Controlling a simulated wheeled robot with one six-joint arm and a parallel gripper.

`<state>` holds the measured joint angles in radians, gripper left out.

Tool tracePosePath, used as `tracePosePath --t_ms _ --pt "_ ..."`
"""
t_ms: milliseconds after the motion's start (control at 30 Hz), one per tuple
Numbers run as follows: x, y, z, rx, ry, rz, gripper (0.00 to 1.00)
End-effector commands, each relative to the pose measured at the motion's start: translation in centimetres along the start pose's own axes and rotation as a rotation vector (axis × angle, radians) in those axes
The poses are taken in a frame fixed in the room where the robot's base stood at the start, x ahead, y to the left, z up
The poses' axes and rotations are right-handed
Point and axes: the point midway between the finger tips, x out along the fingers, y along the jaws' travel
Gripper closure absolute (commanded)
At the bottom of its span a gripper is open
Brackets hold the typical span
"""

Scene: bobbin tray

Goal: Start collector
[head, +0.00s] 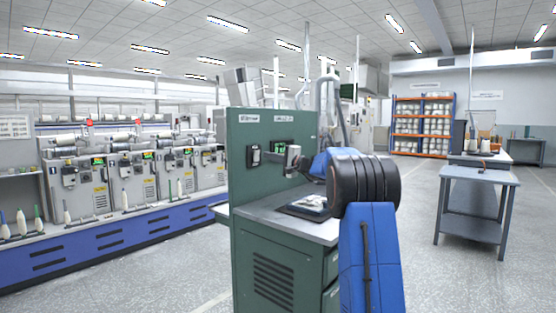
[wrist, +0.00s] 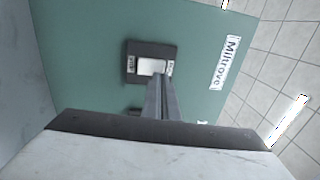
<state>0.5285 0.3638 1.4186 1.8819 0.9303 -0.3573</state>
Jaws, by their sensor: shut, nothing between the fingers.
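A dark switch box with a pale rocker (wrist: 148,67) is mounted on a green panel (wrist: 95,60). Small labels sit at both ends of the rocker; their words are too small to read surely. The switch box also shows in the head view (head: 254,155), under a white label. My gripper (wrist: 159,82) is shut and empty, its fingers pointing at the panel. In the wrist view its tips overlap the edge of the rocker; I cannot tell whether they touch it. In the head view my gripper (head: 275,157) is right of the switch box.
A white name label (wrist: 225,63) is on the panel beside the switch. A second device with a green display (head: 284,145) is right of it. A grey worktop (head: 270,217) with a dark tray (head: 290,211) lies below. A grey table (head: 478,175) stands right, with open floor between.

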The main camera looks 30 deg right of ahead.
Motion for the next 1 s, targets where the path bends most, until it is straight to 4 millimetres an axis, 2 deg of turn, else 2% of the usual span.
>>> tracePosePath --t_ms 100,300,1000 --pt "1.8 0.0 0.0 0.0 -0.002 0.0 1.0" --pt "3.5 0.0 0.1 0.001 -0.001 0.0 1.0" --pt "4.3 -0.2 0.0 0.0 0.0 0.0 1.0"
